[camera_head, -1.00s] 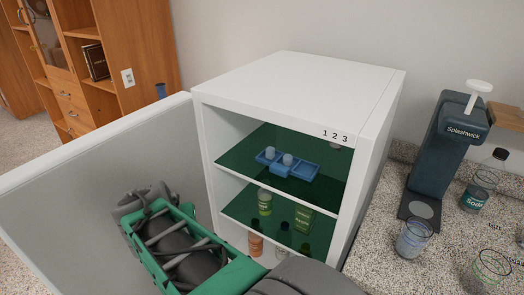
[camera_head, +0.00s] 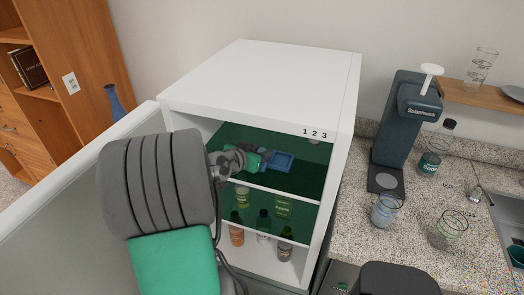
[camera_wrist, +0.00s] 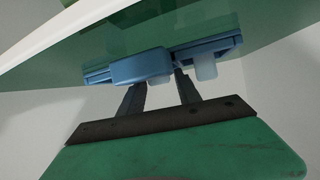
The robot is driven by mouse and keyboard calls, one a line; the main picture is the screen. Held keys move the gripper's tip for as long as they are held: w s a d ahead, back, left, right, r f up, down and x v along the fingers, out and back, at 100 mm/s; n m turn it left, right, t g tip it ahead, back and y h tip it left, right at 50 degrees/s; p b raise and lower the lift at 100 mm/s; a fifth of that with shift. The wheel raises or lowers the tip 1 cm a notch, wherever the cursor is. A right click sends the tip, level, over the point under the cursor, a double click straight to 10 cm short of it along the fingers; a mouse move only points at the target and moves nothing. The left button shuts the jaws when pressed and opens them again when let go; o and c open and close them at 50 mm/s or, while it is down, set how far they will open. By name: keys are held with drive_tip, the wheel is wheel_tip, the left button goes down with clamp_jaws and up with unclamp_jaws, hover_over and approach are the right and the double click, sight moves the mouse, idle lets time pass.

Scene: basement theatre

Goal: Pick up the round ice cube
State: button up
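A blue ice tray (camera_head: 283,161) lies on the top green shelf inside the open white fridge. In the wrist view the tray (camera_wrist: 139,68) is seen with the shelf above it in the picture. A pale blue round-sided ice cube (camera_wrist: 205,70) sticks out of the tray on the right, just beyond the right finger. Another pale piece (camera_wrist: 160,80) shows partly between the fingertips. I cannot tell its shape. My gripper (camera_wrist: 158,86) is open, its two dark fingers close to the tray; contact is unclear. In the head view my gripper (camera_head: 254,160) covers the tray's left part.
The fridge's right wall (camera_head: 336,170) and its open door (camera_head: 62,205) flank my arm. Several bottles (camera_head: 263,222) stand on the lower shelves. A drink machine (camera_head: 400,130) and glasses (camera_head: 385,209) stand on the counter to the right.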

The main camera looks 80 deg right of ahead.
drive_tip(key=shift+a, duration=0.1)
drive_tip(key=shift+c, duration=0.2)
clamp_jaws()
drive_tip(key=shift+r, duration=0.15)
